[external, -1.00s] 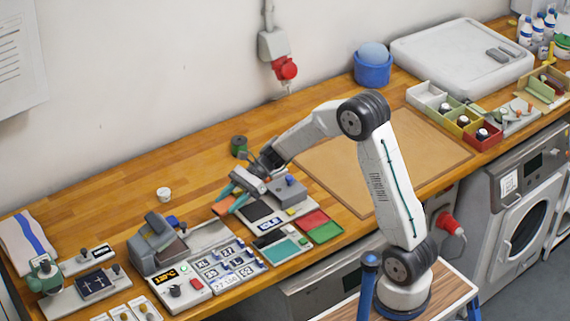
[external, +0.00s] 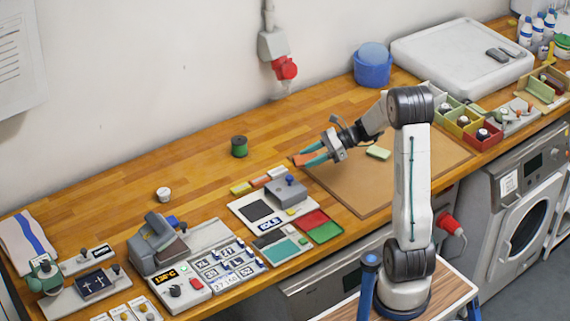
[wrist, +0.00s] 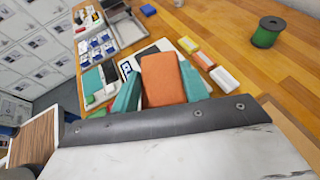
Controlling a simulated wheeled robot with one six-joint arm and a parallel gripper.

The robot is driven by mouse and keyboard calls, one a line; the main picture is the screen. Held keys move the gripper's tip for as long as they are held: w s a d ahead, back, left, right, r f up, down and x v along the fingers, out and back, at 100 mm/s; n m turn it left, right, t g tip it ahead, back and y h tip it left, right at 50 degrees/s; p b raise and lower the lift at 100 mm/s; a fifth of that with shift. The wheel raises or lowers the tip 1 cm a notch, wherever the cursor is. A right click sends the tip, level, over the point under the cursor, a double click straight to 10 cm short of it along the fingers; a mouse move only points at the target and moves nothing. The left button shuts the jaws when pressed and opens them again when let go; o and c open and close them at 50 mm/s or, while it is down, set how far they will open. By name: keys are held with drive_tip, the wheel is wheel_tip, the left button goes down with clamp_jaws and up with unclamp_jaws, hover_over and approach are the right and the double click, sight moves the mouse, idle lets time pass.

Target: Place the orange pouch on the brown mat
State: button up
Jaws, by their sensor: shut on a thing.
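The orange pouch (wrist: 162,78) is held between the two teal fingers of my gripper (wrist: 160,88) in the wrist view. In the external view the orange pouch (external: 303,159) sticks out past the fingertips of my gripper (external: 311,155). My gripper is shut on it and appears raised near the left edge of the brown mat (external: 350,192). The brown mat is a large flat rectangle on the wooden worktop. My arm hides part of its right side.
A pale green block (external: 378,152) lies on the mat's far part. A grey device panel (external: 262,208) and red and green trays (external: 318,226) stand left of the mat. A green spool (external: 239,146) stands behind. The mat's near left area is clear.

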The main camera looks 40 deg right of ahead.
drive_tip(key=s+d+m+t+h, duration=0.1)
drive_tip(key=s+d+m+t, duration=0.3)
drive_tip(key=d, duration=0.7)
drive_tip(key=h, duration=0.2)
hover_over(371, 190)
drive_tip(key=shift+m+t, duration=0.3)
wheel_tip(371, 190, down, 9)
drive_tip(key=shift+s+f, duration=0.15)
drive_tip(key=shift+f, duration=1.95)
drive_tip(key=o, duration=1)
drive_tip(key=shift+f, duration=0.1)
